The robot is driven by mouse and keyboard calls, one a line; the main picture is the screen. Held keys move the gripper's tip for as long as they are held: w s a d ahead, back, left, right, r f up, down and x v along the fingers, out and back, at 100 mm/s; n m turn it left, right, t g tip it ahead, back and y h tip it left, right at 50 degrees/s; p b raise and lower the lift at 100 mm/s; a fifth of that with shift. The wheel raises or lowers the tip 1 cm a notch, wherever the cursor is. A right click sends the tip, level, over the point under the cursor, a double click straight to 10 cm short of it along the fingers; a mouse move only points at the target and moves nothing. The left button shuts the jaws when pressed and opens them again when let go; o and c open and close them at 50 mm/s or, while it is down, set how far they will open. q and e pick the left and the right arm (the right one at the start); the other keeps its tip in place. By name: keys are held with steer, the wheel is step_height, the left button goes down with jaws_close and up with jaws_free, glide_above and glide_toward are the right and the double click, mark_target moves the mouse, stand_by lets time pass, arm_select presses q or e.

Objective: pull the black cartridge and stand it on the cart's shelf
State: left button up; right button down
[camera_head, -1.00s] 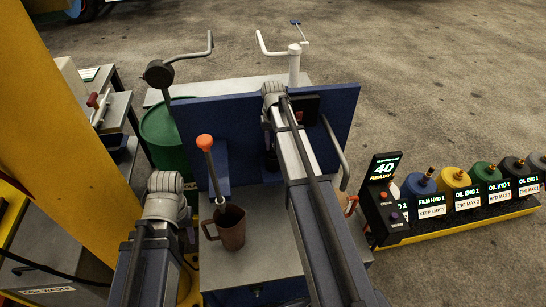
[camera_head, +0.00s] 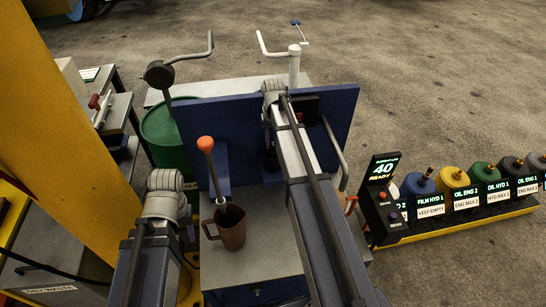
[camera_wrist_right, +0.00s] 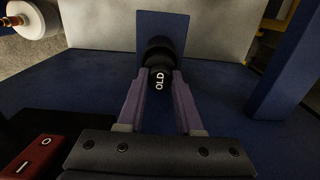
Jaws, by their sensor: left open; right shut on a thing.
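In the right wrist view the black cartridge (camera_wrist_right: 158,82) with white "OLD" lettering sits between the purple fingers of my right gripper (camera_wrist_right: 160,88), which is shut on it. Its far end is at a dark round collar (camera_wrist_right: 160,50) on a blue block; I cannot tell whether they are joined. In the head view my right arm hides most of this spot, in front of the upright blue panel (camera_head: 230,115). The cart's grey shelf (camera_head: 265,262) lies before the panel. My left wrist (camera_head: 165,190) is left of the shelf; its open fingers are hidden.
A brown mug (camera_head: 231,227) stands on the shelf beside an orange-knobbed lever (camera_head: 207,150). A green drum (camera_head: 165,135) is left of the panel. A rack (camera_head: 470,215) of coloured containers and a display reading 40 READY (camera_head: 383,170) are at right.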

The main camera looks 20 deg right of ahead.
steer(key=shift+r+p, duration=3.45)
steer(key=shift+r, duration=0.15)
